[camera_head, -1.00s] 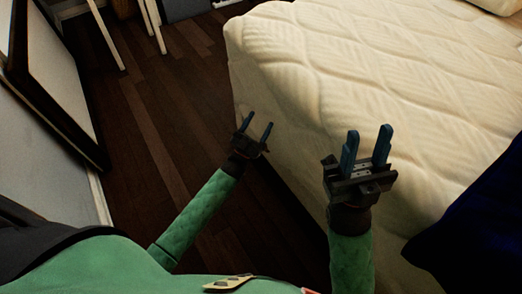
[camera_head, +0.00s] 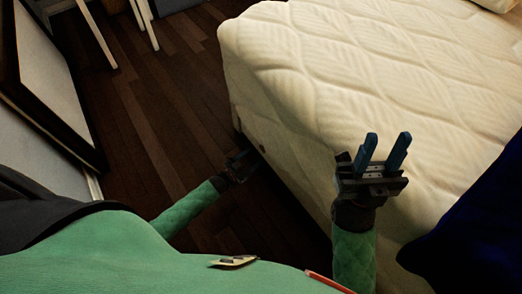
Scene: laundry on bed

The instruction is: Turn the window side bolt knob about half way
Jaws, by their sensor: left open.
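No window bolt knob shows in this view. My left gripper (camera_head: 243,160) is low over the dark floor, close to the left side of the bed. It is open, small and dark, and holds nothing I can see. My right gripper (camera_head: 386,150) is in front of the bed's near edge, its two blue fingers apart and nothing between them.
A white quilted mattress (camera_head: 390,70) fills the right. A dark blue cloth (camera_head: 470,235) lies at the lower right. A dark-framed pale panel (camera_head: 55,85) stands along the left wall. White furniture legs (camera_head: 98,36) stand at the far left. Dark wooden floor (camera_head: 150,120) lies between.

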